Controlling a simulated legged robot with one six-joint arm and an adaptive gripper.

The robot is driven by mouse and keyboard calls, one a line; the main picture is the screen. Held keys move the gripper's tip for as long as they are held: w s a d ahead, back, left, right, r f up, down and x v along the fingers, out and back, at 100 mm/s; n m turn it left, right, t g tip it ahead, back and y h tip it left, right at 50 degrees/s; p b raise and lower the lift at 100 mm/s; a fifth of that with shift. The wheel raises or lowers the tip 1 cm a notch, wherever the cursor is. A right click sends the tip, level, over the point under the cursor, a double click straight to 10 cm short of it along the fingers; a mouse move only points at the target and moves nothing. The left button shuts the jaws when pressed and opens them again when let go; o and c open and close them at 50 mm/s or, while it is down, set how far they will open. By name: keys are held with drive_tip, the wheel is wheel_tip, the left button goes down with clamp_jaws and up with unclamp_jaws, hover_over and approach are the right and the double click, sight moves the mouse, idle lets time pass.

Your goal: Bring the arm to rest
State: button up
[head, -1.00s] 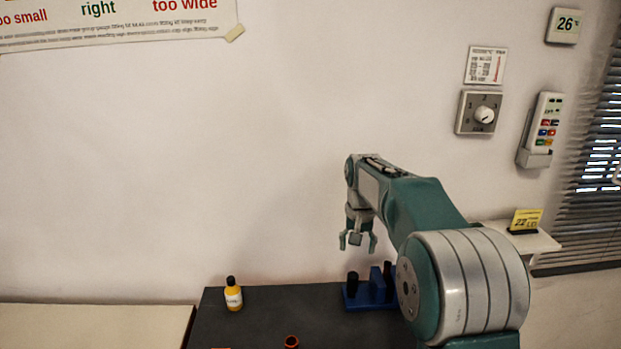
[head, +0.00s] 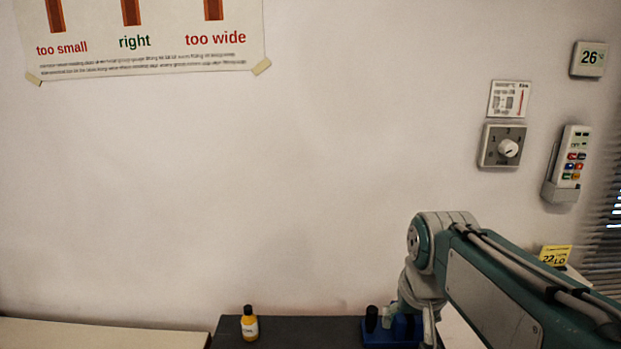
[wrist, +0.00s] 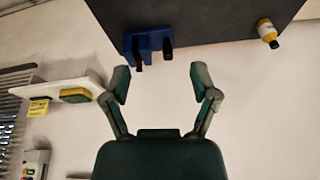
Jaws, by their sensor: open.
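My gripper (wrist: 159,82) shows in the wrist view with its two fingers spread wide and nothing between them. In the head view my arm comes in from the lower right, and its wrist hangs in front of the blue rig; the fingertips are hard to make out there. The blue rig (head: 374,338) with dark pegs stands on the dark table. It also shows beyond my fingers in the wrist view (wrist: 148,41), apart from them.
A yellow bottle with a black cap (head: 249,325) stands on the dark table (head: 300,330), left of the rig. A pale surface (head: 90,333) lies further left. A small shelf (wrist: 75,93) holds a sponge (wrist: 75,95) and a yellow card (head: 555,255). The wall carries a dial (head: 502,147) and a remote (head: 570,160).

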drive_tip(key=s+f+t, duration=0.1)
drive_tip(key=s+f, duration=0.1)
drive_tip(key=s, duration=0.4)
drive_tip(key=s+f+n+t, duration=0.1)
drive_tip(key=s+f, duration=0.1)
drive_tip(key=s, duration=0.5)
drive_tip(key=shift+s+f, duration=0.3)
